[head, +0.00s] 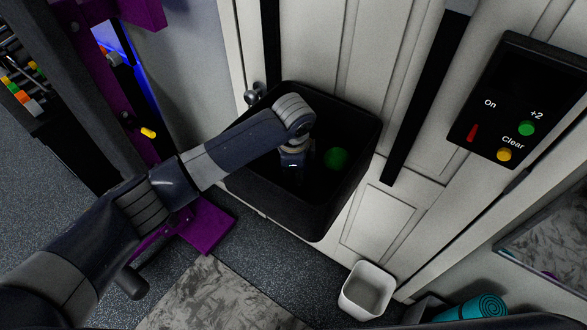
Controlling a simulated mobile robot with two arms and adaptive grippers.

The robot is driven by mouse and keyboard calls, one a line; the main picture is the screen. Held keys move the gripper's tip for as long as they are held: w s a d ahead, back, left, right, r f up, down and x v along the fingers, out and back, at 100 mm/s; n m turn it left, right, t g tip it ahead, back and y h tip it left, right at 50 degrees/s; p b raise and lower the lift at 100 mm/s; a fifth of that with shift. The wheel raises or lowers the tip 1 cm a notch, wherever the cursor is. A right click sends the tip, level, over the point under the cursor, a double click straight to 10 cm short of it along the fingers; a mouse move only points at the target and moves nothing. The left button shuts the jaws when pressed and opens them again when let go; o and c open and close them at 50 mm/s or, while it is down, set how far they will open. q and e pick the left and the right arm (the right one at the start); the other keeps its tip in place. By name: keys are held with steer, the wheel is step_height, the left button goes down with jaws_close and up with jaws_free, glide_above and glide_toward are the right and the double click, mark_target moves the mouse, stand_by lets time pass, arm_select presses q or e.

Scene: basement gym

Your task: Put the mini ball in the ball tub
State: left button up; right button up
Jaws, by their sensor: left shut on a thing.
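The black ball tub (352,205), a deep open bin, stands against the pale panelled wall in the middle of the head view. My left arm reaches in from the left, and my left gripper (292,172) points down inside the tub's opening. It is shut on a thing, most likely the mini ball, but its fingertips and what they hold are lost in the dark. A dim green ball (336,158) shows inside the tub, to the right of my gripper and apart from its visible part. My right gripper is out of view.
A purple rack (205,228) stands left of the tub. A small white bin (368,290) and a rolled teal mat (480,308) are at the lower right. A black button panel (520,100) is on the wall.

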arm_select(q)
steer(key=o, duration=1)
steer(key=shift+f, duration=0.1)
steer(key=shift+c, duration=0.2)
steer(key=r, duration=0.4)
steer(key=s+r+b, duration=0.1)
steer(key=r, duration=0.3)
steer(key=s+r+b, duration=0.1)
steer(key=r, duration=0.3)
steer(key=shift+s, duration=0.1)
